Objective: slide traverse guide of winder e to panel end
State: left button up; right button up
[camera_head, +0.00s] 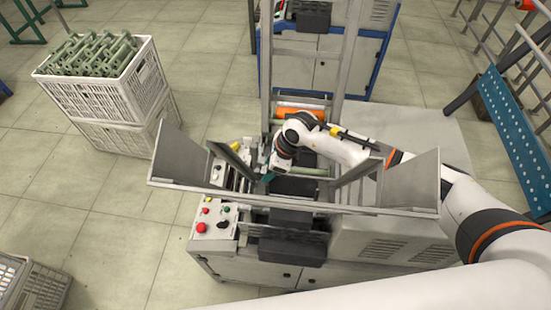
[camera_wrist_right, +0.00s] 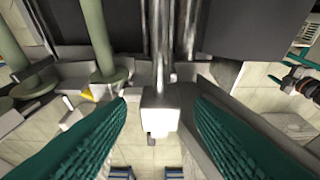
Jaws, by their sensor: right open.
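The winder (camera_head: 385,240) stands in the middle of the head view, its control panel (camera_head: 214,229) at the left end. My right gripper (camera_head: 267,178) reaches into it from the right, behind the grey hopper walls. In the right wrist view my right gripper (camera_wrist_right: 161,106) is open, with one teal finger on each side of a pale block (camera_wrist_right: 160,118), apparently the traverse guide. Gaps show between block and fingers. The block sits at the end of a metal bar. In the head view I cannot make out the guide. My left gripper is out of view.
Grey sheet-metal walls (camera_head: 408,183) rise around the winder's top. Green spindle-like parts (camera_wrist_right: 108,60) stand left of the block in the right wrist view. A blue perforated rail (camera_head: 512,140) is at right.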

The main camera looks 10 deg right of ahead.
jog(key=b+v, duration=0.4)
jog(key=v, duration=0.7)
jog(key=shift+d, duration=0.3)
jog(key=shift+r, duration=0.2)
